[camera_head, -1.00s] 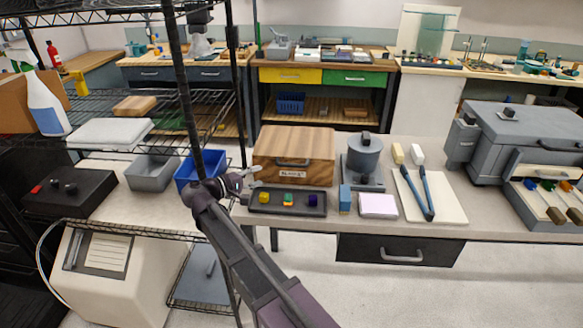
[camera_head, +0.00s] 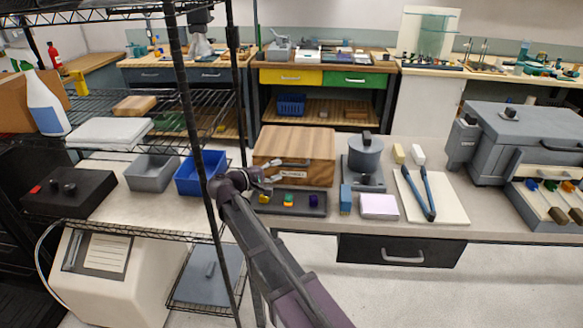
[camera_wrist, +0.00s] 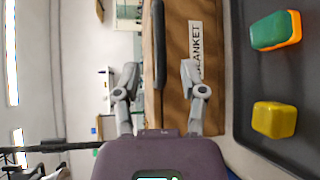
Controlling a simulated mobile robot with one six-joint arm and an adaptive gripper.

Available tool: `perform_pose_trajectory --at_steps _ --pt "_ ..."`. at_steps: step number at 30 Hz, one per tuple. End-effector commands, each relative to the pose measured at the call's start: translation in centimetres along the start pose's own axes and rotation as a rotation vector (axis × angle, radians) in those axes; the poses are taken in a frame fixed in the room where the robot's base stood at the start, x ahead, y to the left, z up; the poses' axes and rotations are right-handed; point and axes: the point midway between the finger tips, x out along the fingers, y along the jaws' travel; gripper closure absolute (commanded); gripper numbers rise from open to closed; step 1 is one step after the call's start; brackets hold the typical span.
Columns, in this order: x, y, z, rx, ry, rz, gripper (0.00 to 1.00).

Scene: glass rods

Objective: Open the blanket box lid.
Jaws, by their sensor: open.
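The blanket box (camera_head: 310,146) is a wooden box on the bench, and its lid looks shut. In the wrist view its brown front (camera_wrist: 178,100) carries a white label (camera_wrist: 196,45) reading "BLANKET" and a dark bar handle (camera_wrist: 159,40). My gripper (camera_head: 281,169) is in front of the box's front, left of its middle, and hides part of the handle and label. In the wrist view my gripper (camera_wrist: 160,82) is open, with one finger on each side of the handle's line. Whether it touches the handle I cannot tell.
A dark tray (camera_head: 318,210) with small coloured blocks lies just in front of the box, below my gripper. A grey pot-like device (camera_head: 365,155) stands close on the right. A blue bin (camera_head: 203,172) and a black shelf post (camera_head: 187,100) are on the left.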

Motion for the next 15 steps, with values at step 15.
perform_pose_trajectory --at_steps 15 --pt "6.2 0.0 0.0 0.001 -0.001 0.0 0.46"
